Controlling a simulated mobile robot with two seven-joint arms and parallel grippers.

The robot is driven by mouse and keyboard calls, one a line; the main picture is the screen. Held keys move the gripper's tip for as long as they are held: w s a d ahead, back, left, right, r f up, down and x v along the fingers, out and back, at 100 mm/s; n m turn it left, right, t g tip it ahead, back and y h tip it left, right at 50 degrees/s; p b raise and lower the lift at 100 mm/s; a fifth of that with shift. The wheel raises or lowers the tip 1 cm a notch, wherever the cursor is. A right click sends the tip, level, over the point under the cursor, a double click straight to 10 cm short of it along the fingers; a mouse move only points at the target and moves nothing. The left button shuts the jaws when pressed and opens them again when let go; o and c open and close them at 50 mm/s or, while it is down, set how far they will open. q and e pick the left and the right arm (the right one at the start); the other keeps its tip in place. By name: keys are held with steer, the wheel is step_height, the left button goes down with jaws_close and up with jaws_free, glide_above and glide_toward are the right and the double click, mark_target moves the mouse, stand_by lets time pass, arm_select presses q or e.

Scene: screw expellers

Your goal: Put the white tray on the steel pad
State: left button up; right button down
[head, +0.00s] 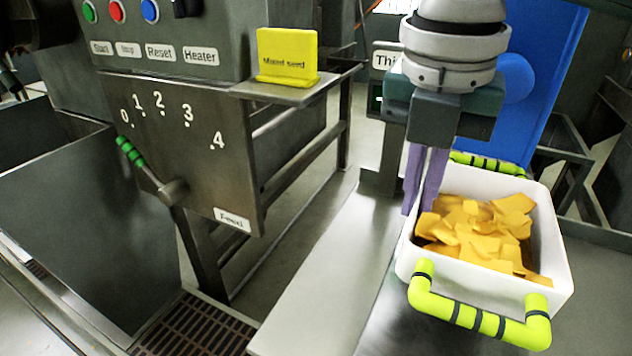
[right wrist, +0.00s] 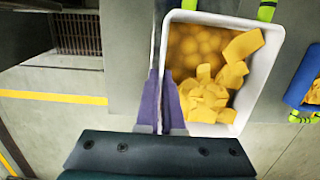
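The white tray (head: 563,255) has yellow-green handles with black bands at its near and far ends and holds yellow-orange flakes (head: 480,235). It is at the right in the head view and upper middle in the right wrist view (right wrist: 262,75). My right gripper (head: 421,208) points down at its left wall. The purple fingers (right wrist: 161,105) straddle that wall, one inside and one outside, and look shut on it. A flat steel surface (head: 318,262) lies left of the tray; I cannot tell whether it is the pad, or whether the tray rests or hangs. My left gripper is not in view.
A steel control cabinet (head: 190,130) with buttons and a green-handled lever (head: 150,170) stands at the left. A yellow sign (head: 287,55) sits on its side shelf. A blue panel (head: 545,75) rises behind the tray. A floor grate (head: 195,325) lies at the lower left.

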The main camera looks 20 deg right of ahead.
step_height(320, 180, down, 7)
steer(key=shift+f+b, duration=0.2)
steer(key=shift+b, duration=0.1)
steer(key=shift+f, duration=0.15)
steer(key=c, duration=1.1)
jaws_free()
steer(key=shift+o, duration=0.2)
step_height(320, 180, up, 12)
steer(key=a+p, duration=0.1)
steer(key=shift+s+a, duration=0.15)
steer(key=shift+s, duration=0.25)
